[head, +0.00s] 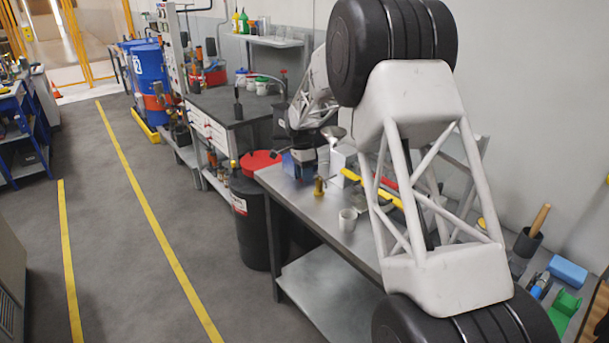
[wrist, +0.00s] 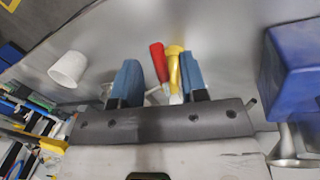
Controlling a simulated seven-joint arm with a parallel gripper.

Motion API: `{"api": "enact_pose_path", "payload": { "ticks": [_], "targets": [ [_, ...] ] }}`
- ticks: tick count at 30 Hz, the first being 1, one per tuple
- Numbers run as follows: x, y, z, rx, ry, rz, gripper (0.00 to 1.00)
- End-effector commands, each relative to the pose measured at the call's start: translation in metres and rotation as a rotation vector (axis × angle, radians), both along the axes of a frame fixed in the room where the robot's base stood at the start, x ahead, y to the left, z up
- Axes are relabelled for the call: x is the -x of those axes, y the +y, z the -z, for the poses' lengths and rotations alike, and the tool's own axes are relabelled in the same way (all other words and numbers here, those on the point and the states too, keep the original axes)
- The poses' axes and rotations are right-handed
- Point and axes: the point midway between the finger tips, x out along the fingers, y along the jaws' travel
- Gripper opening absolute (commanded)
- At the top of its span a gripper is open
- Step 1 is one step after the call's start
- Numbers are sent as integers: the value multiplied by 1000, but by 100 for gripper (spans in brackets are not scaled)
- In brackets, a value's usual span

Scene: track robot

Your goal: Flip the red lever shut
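A red handle (wrist: 158,62), which looks like the red lever, shows in the wrist view between my two blue fingertips. A yellow handle (wrist: 174,66) lies right beside it, close to the right finger. Their lower ends are partly hidden by my gripper. My gripper (wrist: 161,82) is open, its fingers apart on either side of both handles. I cannot tell whether either finger touches them. In the head view a red piece (head: 388,183) shows through my arm's frame above the metal bench (head: 281,184), partly hidden. My fingertips cannot be made out clearly there.
A blue block (wrist: 292,58) is close on the right in the wrist view. Tools clutter the bench's right end.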

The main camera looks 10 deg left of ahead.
Motion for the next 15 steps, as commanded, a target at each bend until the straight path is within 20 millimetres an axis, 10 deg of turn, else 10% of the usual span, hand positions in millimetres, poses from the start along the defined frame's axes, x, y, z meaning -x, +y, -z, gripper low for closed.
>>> {"api": "enact_pose_path", "payload": {
  "ticks": [11, 15],
  "targets": [
    [0, 0, 3, 0, 0, 0, 40],
    [0, 0, 3, 0, 0, 0, 18]
  ]
}}
